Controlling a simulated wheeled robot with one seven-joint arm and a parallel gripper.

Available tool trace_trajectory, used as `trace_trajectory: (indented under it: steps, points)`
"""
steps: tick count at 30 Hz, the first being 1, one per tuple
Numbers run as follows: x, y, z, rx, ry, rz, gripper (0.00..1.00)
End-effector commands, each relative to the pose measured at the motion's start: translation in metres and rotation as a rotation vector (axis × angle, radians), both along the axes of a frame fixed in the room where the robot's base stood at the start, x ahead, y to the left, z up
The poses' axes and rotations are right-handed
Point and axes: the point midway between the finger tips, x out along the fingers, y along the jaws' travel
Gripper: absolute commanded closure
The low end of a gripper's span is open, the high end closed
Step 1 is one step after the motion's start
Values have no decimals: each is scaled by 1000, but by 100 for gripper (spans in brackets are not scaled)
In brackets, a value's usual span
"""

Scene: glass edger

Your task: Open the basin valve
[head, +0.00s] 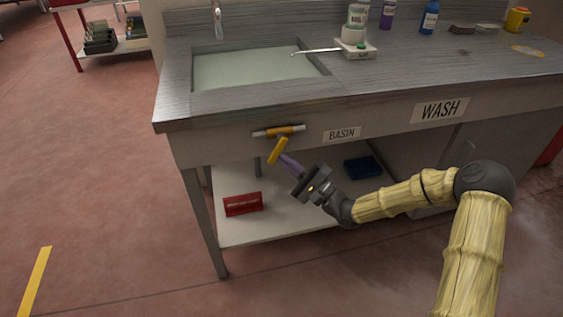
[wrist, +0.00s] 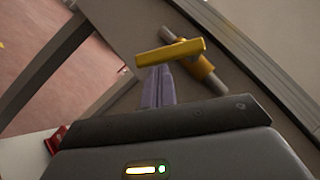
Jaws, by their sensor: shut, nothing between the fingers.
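The basin valve (head: 292,129) is a short horizontal pipe with an orange-brass body on the front panel of the wash bench, left of the BASIN label (head: 342,134). Its yellow lever handle (head: 277,151) slants down and left below the pipe, crossways to it. In the wrist view the handle (wrist: 172,53) lies just beyond my fingertips, with the brass body (wrist: 200,68) behind it. My gripper (head: 283,157) is shut and empty, its purple fingers pointing up at the handle. The fingertips (wrist: 156,72) are at or very near the handle; I cannot tell whether they touch.
The basin (head: 250,68) is sunk into the grey worktop (head: 420,78) above, holding pale greenish liquid. A red box (head: 243,203) and dark blue tray (head: 363,167) lie on the lower shelf. The bench leg (head: 205,225) stands left.

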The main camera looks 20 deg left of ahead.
Motion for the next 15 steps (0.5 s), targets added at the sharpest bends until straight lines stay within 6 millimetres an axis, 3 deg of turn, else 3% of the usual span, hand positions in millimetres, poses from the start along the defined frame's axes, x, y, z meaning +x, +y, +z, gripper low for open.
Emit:
trace_trajectory:
  steps: [15]
  points:
    - [4,-8,-7,0,0,0,100]
